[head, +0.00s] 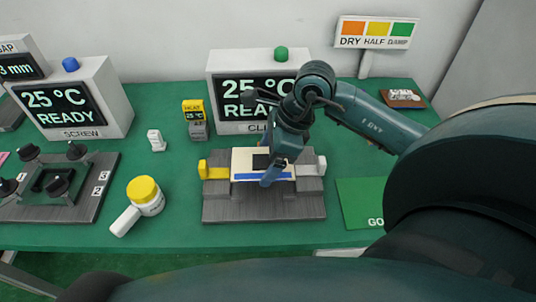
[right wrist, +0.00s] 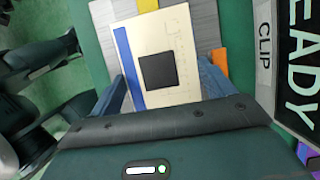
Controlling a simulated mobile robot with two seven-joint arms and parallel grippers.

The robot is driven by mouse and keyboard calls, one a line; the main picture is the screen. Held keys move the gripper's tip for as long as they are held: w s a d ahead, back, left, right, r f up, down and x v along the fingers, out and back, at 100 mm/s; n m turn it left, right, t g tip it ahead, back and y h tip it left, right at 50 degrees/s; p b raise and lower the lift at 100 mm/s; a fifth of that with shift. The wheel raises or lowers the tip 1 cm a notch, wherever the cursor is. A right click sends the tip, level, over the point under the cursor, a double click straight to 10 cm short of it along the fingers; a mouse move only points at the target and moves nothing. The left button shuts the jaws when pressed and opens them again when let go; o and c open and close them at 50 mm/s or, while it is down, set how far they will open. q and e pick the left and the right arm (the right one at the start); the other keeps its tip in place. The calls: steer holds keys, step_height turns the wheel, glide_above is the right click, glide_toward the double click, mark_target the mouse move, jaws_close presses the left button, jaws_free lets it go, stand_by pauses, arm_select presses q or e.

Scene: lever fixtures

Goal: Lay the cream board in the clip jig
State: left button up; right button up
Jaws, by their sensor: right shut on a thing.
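The cream board (head: 242,158) has a blue stripe along its near edge and a black square chip. It is over the grey clip jig (head: 263,209), between a yellow clip (head: 214,171) on the left and a pale grey clip (head: 312,167) on the right. My right gripper (head: 270,175) is shut on the board and partly hides it in the head view. In the right wrist view the board (right wrist: 184,45) lies between the two blue fingers (right wrist: 165,92), with the jig (right wrist: 204,20) behind it. I cannot tell whether the board touches the jig. My left gripper is not in view.
The CLIP display (head: 225,90) stands close behind the jig. A green GO pad (head: 358,203) lies right. Bare green table separates these.

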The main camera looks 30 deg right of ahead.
step_height(320, 180, down, 2)
steer(key=shift+f+b, duration=0.15)
steer(key=shift+b, duration=0.6)
steer(key=shift+f+b, duration=0.65)
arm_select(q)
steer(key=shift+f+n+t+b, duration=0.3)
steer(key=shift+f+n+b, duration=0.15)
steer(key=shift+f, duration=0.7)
arm_select(e)
steer(key=shift+f, duration=0.4)
steer(key=o, duration=0.9)
steer(key=shift+o, duration=0.2)
steer(key=shift+r, duration=0.2)
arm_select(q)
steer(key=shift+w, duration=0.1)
arm_select(e)
steer(key=v, duration=1.3)
